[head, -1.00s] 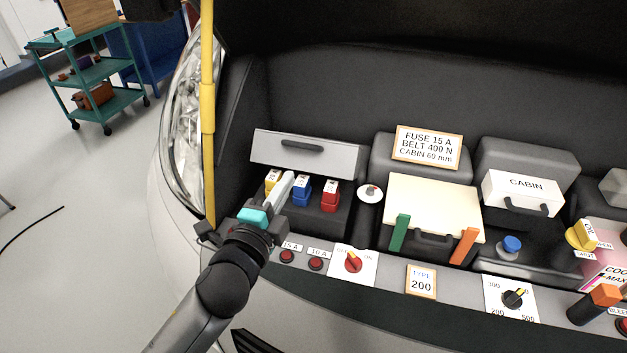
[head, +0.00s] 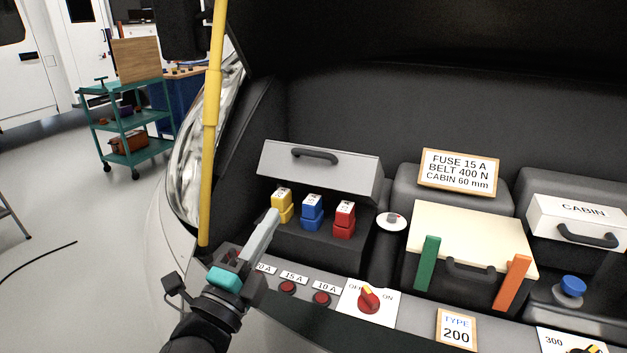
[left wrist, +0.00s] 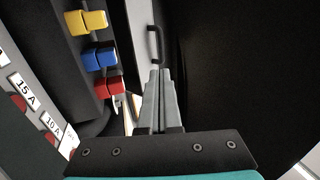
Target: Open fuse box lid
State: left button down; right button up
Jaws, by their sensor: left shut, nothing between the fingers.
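The fuse box lid (head: 318,174) is a light grey panel with a dark handle (head: 315,156). It stands raised behind the fuse box (head: 318,247), with yellow (head: 282,205), blue (head: 312,212) and red (head: 344,219) fuses exposed in front of it. My left gripper (head: 274,215) is shut and empty, its fingertips just in front of the yellow fuse and apart from the lid. In the left wrist view the shut fingers (left wrist: 160,78) point toward the lid's handle (left wrist: 154,45). My right gripper is not in view.
A row of red buttons (head: 288,287) and a red rotary knob (head: 369,299) line the front ledge. A cream-lidded box (head: 470,236) with green and orange clips stands to the right. A yellow pole (head: 210,130) rises at the left.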

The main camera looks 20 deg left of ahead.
pick_arm(q)
jog(key=w, duration=0.1)
send_near(322, 172)
jog(key=w+a+r, duration=0.3)
jog(key=w+r, duration=0.2)
jog(key=r, duration=0.1)
jog(key=shift+w+d+f, duration=0.1)
jog(key=shift+d+f, duration=0.05)
jog(key=shift+d, duration=0.1)
dwell(0.4)
